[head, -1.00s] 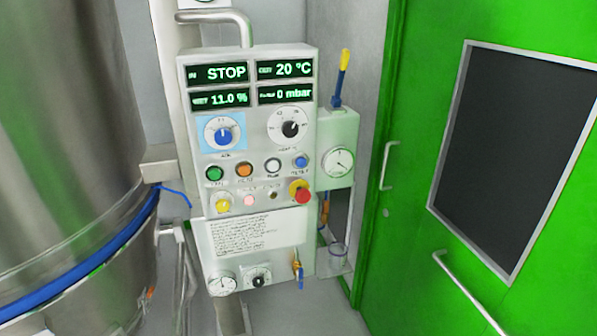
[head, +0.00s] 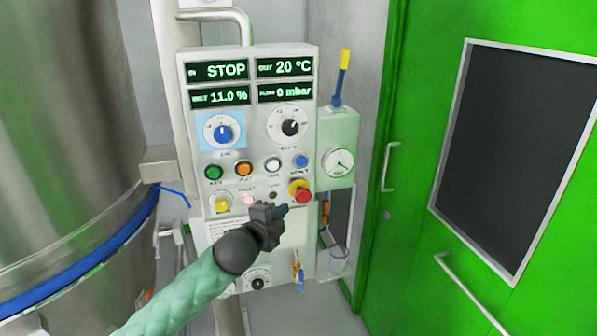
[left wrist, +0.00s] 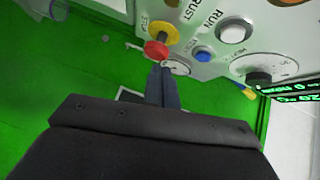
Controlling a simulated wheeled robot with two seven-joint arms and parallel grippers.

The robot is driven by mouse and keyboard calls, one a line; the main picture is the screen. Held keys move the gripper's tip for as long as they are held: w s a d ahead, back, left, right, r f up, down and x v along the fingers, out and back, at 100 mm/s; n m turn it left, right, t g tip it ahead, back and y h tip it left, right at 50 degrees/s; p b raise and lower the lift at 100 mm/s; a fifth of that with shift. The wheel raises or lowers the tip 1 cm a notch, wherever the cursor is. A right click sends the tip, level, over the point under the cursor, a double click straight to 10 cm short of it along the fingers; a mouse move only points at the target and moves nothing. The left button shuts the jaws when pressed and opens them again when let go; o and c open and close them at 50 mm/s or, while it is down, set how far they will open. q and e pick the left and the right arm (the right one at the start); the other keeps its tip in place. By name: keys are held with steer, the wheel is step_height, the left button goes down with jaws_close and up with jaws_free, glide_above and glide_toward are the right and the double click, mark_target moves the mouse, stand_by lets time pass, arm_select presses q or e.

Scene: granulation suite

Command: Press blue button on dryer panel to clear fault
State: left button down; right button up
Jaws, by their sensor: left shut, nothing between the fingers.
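The dryer panel (head: 246,120) is a pale box with green-lit displays reading STOP, 20 °C, 11.0 % and 0 mbar. Its blue button (head: 301,161) is at the right end of a row with green, orange and white buttons. The red emergency stop (head: 302,196) on a yellow base is just below it. My left gripper (head: 284,210) is shut and empty, in front of the panel, below the blue button and apart from it in the picture. In the left wrist view the shut fingers (left wrist: 163,88) point toward the panel, with the blue button (left wrist: 203,54) to their right. My right gripper is not in view.
A blue selector knob (head: 223,133) and a black dial (head: 290,128) are above the buttons. A side box with a gauge (head: 338,161) adjoins the panel's right. A steel vessel (head: 70,120) stands left; a green door (head: 420,200) is at right.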

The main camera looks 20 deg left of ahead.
mark_target(305, 162)
arm_select(q)
step_height(305, 162, up, 8)
steer(key=s+d+m+t+h, duration=0.1)
steer(key=s+m, duration=0.1)
steer(key=s, duration=0.1)
steer(key=shift+d+f, duration=0.2)
steer(key=shift+d, duration=0.1)
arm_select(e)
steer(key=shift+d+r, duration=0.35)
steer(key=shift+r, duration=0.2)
